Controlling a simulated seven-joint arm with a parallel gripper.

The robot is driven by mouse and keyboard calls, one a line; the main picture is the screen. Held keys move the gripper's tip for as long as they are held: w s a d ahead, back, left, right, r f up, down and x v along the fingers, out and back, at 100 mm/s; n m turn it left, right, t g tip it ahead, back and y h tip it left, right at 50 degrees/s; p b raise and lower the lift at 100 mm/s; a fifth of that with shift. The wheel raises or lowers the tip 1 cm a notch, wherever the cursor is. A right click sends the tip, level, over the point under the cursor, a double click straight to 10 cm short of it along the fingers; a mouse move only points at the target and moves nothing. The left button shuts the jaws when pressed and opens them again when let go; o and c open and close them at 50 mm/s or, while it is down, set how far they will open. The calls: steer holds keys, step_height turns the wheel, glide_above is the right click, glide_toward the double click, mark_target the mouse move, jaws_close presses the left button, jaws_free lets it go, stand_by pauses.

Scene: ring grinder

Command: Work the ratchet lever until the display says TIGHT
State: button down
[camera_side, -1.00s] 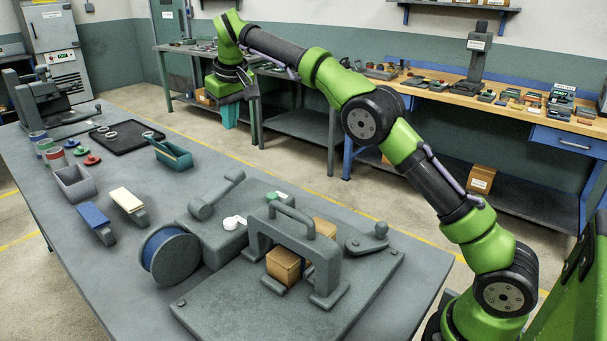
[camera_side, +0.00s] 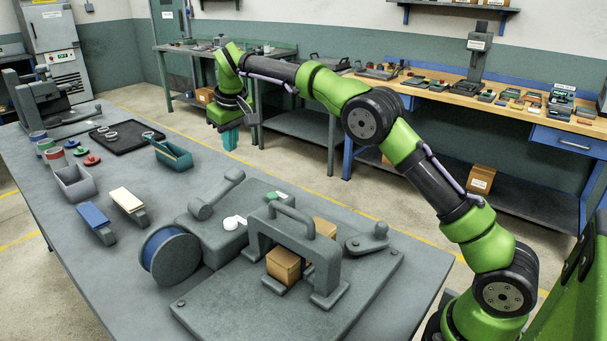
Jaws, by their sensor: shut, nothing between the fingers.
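My gripper (camera_side: 230,139), with teal fingers, is shut and empty. It hangs in the air beyond the far edge of the bench in the picture, well away from the levers. A grey lever with a bar handle (camera_side: 217,194) slants up from a grey housing (camera_side: 222,236). A second, flatter lever with a knob (camera_side: 367,241) lies on the base plate at the right. I cannot tell which is the ratchet lever. A small green-and-white panel (camera_side: 277,196) sits at the back of the housing and may be the display; its text is too small to read.
A grey arch with a handle (camera_side: 292,215) stands over a brown carton (camera_side: 284,266) on the plate. A blue spool (camera_side: 170,256) is beside the housing. A teal bin (camera_side: 173,155), black tray (camera_side: 126,138) and grey bin (camera_side: 75,183) stand farther left.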

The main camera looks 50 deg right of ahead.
mark_target(244, 172)
steer(key=x, duration=0.4)
steer(key=s+x, duration=0.1)
steer(key=x, duration=0.1)
steer(key=shift+d+f, duration=0.2)
steer(key=shift+d, duration=0.15)
steer(key=shift+d+f, duration=0.25)
steer(key=shift+d, duration=0.05)
steer(key=f+y, duration=0.1)
steer(key=d+f+y, duration=0.1)
steer(key=f+y, duration=0.1)
steer(key=shift+s+d, duration=0.1)
steer(key=shift+d, duration=0.25)
steer(key=shift+f+m+y, duration=0.3)
steer(key=shift+f+y, duration=0.1)
steer(key=shift+f, duration=0.15)
